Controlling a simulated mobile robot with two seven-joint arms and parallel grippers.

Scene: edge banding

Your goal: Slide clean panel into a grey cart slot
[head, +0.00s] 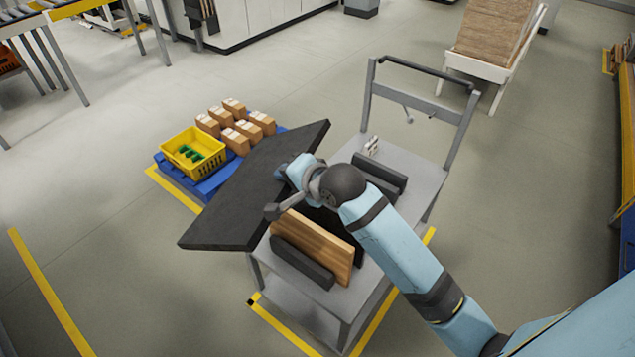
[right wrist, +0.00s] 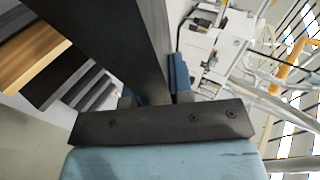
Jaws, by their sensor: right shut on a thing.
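A dark grey panel (head: 240,205) is held tilted over the left side of the grey cart (head: 418,168). My right gripper (head: 288,172) is shut on the panel's right part; the right wrist view shows the panel (right wrist: 115,40) between the fingers. The cart top carries black slot dividers, one at the front (head: 300,262) and one at the back (head: 380,173). A wood-coloured panel (head: 318,246) stands upright beside the front divider. My right arm hides the middle slots. The held panel is above the cart and looks apart from the slots. My left gripper is not in view.
A blue pallet (head: 205,188) with a yellow crate (head: 193,152) and several cardboard boxes (head: 235,140) lies behind the held panel. The cart's handle frame (head: 420,75) rises at the back. A white rack of boards (head: 490,40) stands farther off. Floor at left is clear.

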